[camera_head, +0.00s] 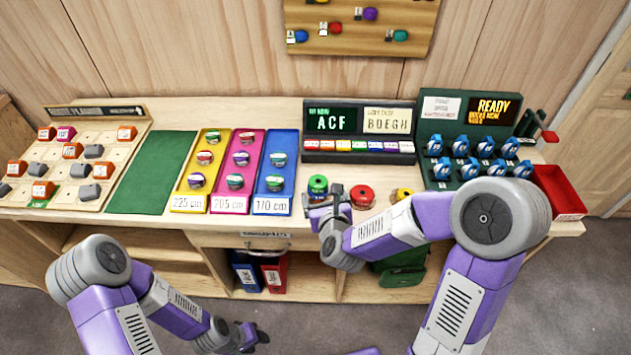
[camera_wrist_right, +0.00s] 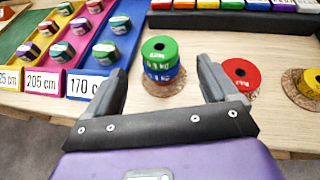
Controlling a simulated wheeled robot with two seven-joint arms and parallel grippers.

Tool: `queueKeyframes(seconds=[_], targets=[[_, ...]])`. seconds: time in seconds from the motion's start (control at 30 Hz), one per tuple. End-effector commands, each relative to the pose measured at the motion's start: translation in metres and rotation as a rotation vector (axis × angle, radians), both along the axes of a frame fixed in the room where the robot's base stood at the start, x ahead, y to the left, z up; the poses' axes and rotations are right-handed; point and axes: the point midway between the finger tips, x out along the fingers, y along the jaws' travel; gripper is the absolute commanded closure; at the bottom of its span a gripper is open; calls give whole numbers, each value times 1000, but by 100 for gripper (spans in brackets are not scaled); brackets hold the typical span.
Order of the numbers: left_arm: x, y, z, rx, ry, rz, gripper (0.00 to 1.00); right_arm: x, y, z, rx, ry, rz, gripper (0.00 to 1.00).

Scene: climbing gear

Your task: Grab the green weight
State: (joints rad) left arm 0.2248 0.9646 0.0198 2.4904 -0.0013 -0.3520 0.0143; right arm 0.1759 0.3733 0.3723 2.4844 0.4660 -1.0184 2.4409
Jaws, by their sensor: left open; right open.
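The green weight (camera_head: 318,184) is a small disc with a dark hole on the table, just beyond my right gripper (camera_head: 328,198). In the right wrist view the green weight (camera_wrist_right: 158,46) lies on top of a blue weight (camera_wrist_right: 161,73), both on a round cork-like base (camera_wrist_right: 163,89). My right gripper is open, its fingers pointing toward the stack, one to each side in that view. No contact shows. My left gripper (camera_head: 257,335) is open and empty, low in front of the table.
A display box (camera_head: 360,128) stands behind. The blue 170 cm tray (camera_head: 272,205) is to the left.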

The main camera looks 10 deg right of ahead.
Motion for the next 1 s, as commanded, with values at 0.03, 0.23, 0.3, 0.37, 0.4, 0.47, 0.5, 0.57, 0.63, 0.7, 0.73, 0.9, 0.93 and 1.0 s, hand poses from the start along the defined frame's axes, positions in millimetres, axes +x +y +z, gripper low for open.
queueKeyframes(seconds=[0.03, 0.23, 0.3, 0.37, 0.4, 0.47, 0.5, 0.57, 0.63, 0.7, 0.73, 0.9, 0.93, 1.0], targets=[[0, 0, -2, 0, 0, 0, 57, 1, -1, 2, 27, -14, -17, 13], [0, 0, -4, 0, 0, 0, 57, 17, -3, 0, 61, -27, -38, 13], [0, 0, -5, 0, 0, 0, 57, 24, -4, -3, 59, -27, -39, 13], [0, 0, -5, 0, 0, 0, 57, 30, -4, -5, 58, -27, -38, 13], [0, 0, -6, 0, 0, 0, 57, 35, -4, -8, 58, -26, -37, 13], [0, 0, -7, 0, 0, 0, 57, 44, -3, -12, 57, -26, -36, 13], [0, 0, -8, 0, 0, 0, 57, 50, -3, -14, 57, -26, -36, 13], [0, 0, -9, 0, 0, 0, 57, 58, -4, -17, 57, -27, -37, 13], [0, 0, -9, 0, 0, 0, 57, 65, -5, -20, 57, -26, -37, 13], [0, 0, -10, 0, 0, 0, 57, 70, -5, -21, 57, -26, -37, 13], [0, 0, -10, 0, 0, 0, 57, 71, -5, -21, 57, -26, -37, 13], [0, 0, -9, 0, 0, 0, 57, 72, -5, -21, 56, -26, -35, 13], [0, 0, -9, 0, 0, 0, 57, 72, -5, -21, 56, -26, -35, 13], [0, 0, -9, 0, 0, 0, 57, 72, -5, -21, 56, -26, -35, 19]])
